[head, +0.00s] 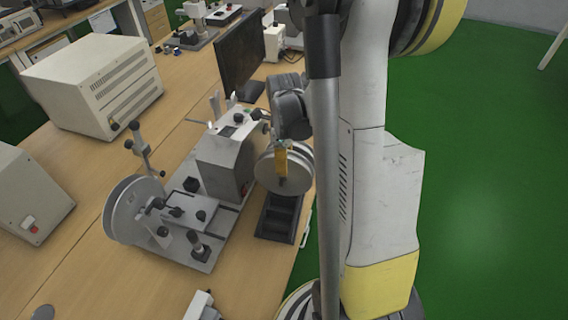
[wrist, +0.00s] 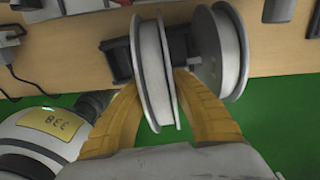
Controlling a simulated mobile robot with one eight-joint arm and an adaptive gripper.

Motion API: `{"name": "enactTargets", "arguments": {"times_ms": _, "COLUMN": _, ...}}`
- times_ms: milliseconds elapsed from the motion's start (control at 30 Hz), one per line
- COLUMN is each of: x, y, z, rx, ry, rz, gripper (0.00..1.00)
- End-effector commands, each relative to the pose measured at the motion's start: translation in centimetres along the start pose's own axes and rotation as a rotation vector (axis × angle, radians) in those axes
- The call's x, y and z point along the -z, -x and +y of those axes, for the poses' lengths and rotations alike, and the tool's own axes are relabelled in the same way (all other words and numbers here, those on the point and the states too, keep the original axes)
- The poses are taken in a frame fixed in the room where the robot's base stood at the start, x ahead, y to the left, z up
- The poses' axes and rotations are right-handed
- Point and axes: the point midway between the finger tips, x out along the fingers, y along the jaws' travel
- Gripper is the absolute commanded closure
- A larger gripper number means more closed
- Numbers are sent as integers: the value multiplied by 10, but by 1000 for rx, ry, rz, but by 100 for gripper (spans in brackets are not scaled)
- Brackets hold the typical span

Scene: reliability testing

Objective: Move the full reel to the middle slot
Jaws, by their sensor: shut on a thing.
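My gripper (wrist: 156,88) has its yellow fingers shut on a pale reel (wrist: 152,62), one finger on each side of it. The reel stands upright on its rim, over or in the middle part of a black slotted rack (wrist: 117,62); I cannot tell whether it touches the rack. A second reel (wrist: 222,48) stands beside it, at the right end of the rack in the wrist view. In the head view, my gripper (head: 281,165) is at the reels, and the near part of the rack (head: 277,218) shows empty slots below them.
A grey machine (head: 225,165) with a large reel (head: 122,212) on its left side stands beside the rack. A dark monitor (head: 241,55) and beige boxes (head: 95,80) stand on the wooden bench (head: 130,285). The rack lies near the bench edge; green floor is beyond.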

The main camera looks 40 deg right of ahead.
Motion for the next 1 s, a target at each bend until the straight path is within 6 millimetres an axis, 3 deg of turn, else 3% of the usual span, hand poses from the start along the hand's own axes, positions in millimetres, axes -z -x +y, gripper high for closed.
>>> {"name": "enactTargets", "arguments": {"times_ms": 467, "x": 0, "y": -18, "z": 0, "rx": 0, "ry": 0, "rz": 0, "gripper": 100}}
{"name": "enactTargets", "arguments": {"times_ms": 1000, "x": 0, "y": -23, "z": 0, "rx": 0, "ry": 0, "rz": 0, "gripper": 100}}
